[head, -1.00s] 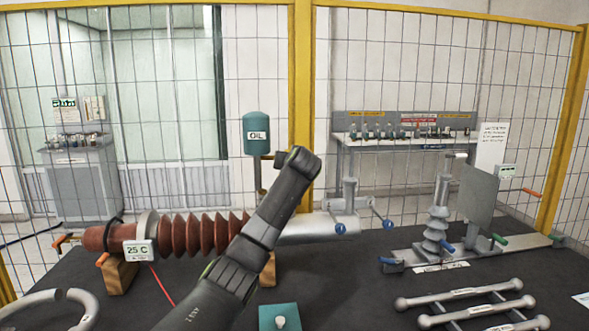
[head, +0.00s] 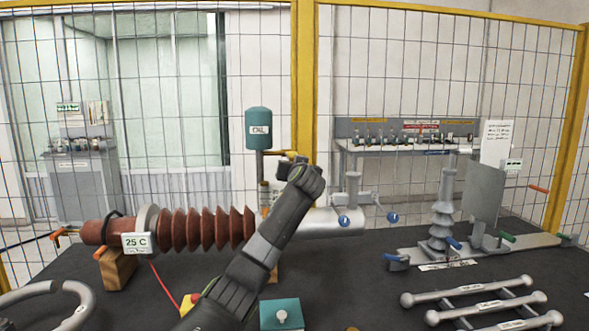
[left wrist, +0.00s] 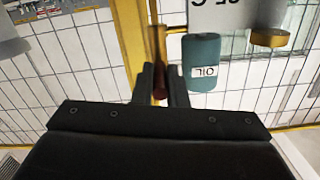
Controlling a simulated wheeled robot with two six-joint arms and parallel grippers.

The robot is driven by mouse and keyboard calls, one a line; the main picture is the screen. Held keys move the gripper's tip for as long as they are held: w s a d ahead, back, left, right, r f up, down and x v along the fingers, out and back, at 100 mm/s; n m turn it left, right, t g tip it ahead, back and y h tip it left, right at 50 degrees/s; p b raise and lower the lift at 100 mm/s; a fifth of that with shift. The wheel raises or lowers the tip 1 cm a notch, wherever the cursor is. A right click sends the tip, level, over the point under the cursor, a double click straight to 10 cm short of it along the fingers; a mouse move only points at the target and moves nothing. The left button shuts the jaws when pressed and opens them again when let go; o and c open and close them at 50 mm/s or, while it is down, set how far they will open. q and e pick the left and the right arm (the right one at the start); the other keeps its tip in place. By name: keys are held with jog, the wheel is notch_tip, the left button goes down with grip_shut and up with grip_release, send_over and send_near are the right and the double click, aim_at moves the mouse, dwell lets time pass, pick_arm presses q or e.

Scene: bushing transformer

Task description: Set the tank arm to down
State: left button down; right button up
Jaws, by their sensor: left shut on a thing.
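The green oil tank (head: 258,130), labelled OIL, stands on a thin post behind the red ribbed bushing. A short yellow tank arm (head: 277,153) sticks out sideways to the right below the tank. My left gripper (head: 286,160) is at this arm's outer end, mostly hidden behind my own wrist. In the left wrist view, the fingers of my left gripper (left wrist: 161,86) are shut on the arm's reddish-brown handle (left wrist: 158,48). The tank (left wrist: 201,62) is just right of it there. My right gripper is not in view.
The red bushing (head: 190,230) lies on wooden blocks with a 25 C sign (head: 137,244). A yellow fence post (head: 303,80) stands behind. Grey rods (head: 470,291) lie at front right.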

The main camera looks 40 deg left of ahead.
pick_arm(q)
jog(key=c, duration=1.5)
grip_release()
jog(key=shift+o, duration=0.2)
jog(key=shift+d, duration=0.1)
jog(key=b+v, duration=0.3)
jog(key=v, duration=1.4)
jog(key=shift+s+r, duration=0.1)
